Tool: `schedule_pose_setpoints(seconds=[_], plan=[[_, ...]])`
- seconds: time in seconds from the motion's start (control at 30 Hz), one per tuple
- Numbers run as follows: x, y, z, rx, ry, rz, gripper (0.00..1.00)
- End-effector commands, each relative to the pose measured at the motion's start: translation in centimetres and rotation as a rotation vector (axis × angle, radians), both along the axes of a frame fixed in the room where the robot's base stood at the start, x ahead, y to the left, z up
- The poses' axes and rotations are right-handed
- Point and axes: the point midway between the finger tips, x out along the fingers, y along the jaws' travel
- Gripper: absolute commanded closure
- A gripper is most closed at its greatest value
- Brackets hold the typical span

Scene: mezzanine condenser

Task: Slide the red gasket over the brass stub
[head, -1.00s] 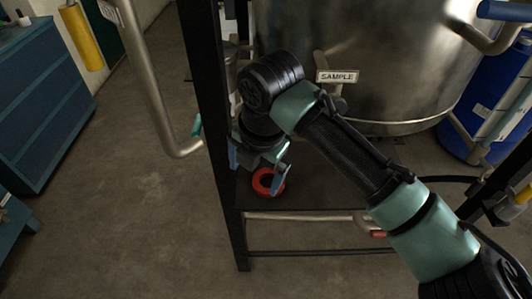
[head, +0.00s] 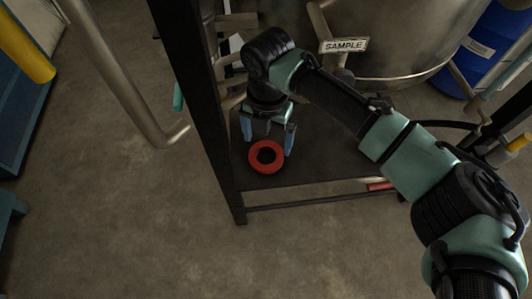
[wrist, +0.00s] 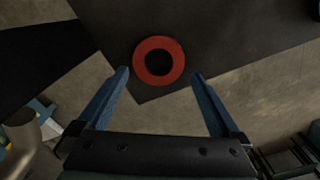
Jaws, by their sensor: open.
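The red gasket (head: 267,169) is a thick ring lying flat on a dark shelf (head: 318,172), near its front left corner. It also shows in the wrist view (wrist: 159,81), just beyond and between the fingertips. My gripper (head: 269,147) is open and empty, its blue fingers pointing down on either side of the gasket's far part in the head view. In the wrist view the fingers (wrist: 160,73) are spread wider than the ring. I cannot tell the exact height gap. I cannot pick out the brass stub for sure.
A black upright post (head: 190,85) stands close left of my gripper. A steel tank (head: 410,45) with a SAMPLE tag (head: 343,45) and pipework is behind. A bent steel pipe (head: 125,95) is at left. A blue drum (head: 480,50) is at right. Floor in front is clear.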

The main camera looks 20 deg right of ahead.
Motion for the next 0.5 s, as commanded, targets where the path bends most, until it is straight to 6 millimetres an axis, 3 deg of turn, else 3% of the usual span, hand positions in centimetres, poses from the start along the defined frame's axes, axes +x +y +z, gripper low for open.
schedule_pose_setpoints(seconds=[0.33, 0.5], plan=[[0.5, -0.3, -4.2, 0.001, 0.002, 0.0, 0.0], [0.5, -0.3, -5.4, 0.0, 0.0, 0.001, 0.0]])
